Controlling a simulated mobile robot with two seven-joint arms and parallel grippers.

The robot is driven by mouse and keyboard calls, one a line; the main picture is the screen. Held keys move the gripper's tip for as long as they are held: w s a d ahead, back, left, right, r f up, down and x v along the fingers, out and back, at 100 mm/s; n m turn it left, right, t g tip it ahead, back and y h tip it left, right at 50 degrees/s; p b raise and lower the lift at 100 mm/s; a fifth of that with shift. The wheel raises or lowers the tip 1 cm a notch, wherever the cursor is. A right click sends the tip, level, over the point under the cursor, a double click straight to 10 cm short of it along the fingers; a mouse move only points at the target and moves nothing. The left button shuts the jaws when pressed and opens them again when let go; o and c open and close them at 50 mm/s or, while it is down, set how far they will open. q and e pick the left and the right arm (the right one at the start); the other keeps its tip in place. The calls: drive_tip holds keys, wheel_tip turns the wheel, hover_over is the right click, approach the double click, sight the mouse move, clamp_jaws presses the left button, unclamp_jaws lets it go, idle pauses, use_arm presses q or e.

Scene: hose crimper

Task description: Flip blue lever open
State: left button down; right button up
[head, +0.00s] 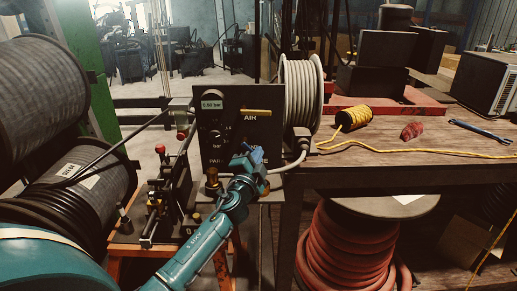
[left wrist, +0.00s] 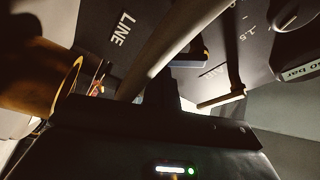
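A black panel (head: 215,133) marked AIR stands upright at the centre of the head view. The blue lever (head: 256,155) is on its lower right part, partly covered by my left gripper (head: 246,164). A yellow lever (head: 257,112) sticks out to the right higher on the panel. In the left wrist view, a blue piece (left wrist: 190,63) shows beyond the dark gripper body, close to the panel's LINE label (left wrist: 122,30). My left gripper is right at the blue lever; contact cannot be told. Its finger gap is hidden. My right gripper is out of view.
Large dark reels (head: 38,100) fill the left. A wooden bench (head: 400,165) on the right holds a yellow rope spool (head: 353,118) and a wrench (head: 480,131).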

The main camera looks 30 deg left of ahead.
use_arm(q)
drive_tip(key=shift+s+a+f+m+p, duration=0.15)
drive_tip(key=shift+a+f+m+p, duration=0.15)
drive_tip(key=shift+m+p, duration=0.25)
drive_tip(key=shift+f, duration=0.15)
drive_tip(key=shift+s+a+f+m+g+h+p, duration=0.25)
drive_tip(key=shift+a+m+g+h+p, duration=0.1)
drive_tip(key=shift+m, duration=0.5)
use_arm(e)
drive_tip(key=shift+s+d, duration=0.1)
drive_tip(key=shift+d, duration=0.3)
use_arm(q)
drive_tip(key=shift+w+d, duration=0.1)
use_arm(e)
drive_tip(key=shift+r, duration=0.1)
